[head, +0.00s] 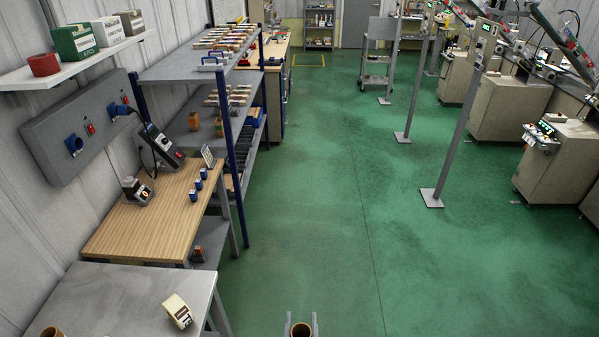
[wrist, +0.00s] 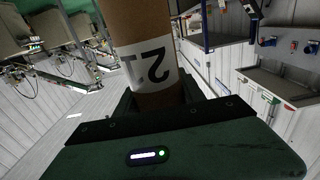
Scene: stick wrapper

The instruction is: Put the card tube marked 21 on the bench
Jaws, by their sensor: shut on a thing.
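The brown card tube (wrist: 143,40) has a white label with 21, upside down in the wrist view. My gripper (head: 301,326) is shut on it, low in the head view, over the green floor. The tube's round open end (head: 301,330) shows between the two fingers. Two work surfaces stand on the left in the head view: a wood-topped bench (head: 140,230) and a nearer grey-topped bench (head: 100,290). I cannot tell which one the task names. My gripper is right of both, apart from them.
A cream roll-like item (head: 177,311) with a dark-printed label lies on the grey top, and a brown tube (head: 52,332) shows at its lower edge. Small blue items (head: 198,184) and devices stand on the wood top. Blue-post shelving (head: 232,150) rises behind.

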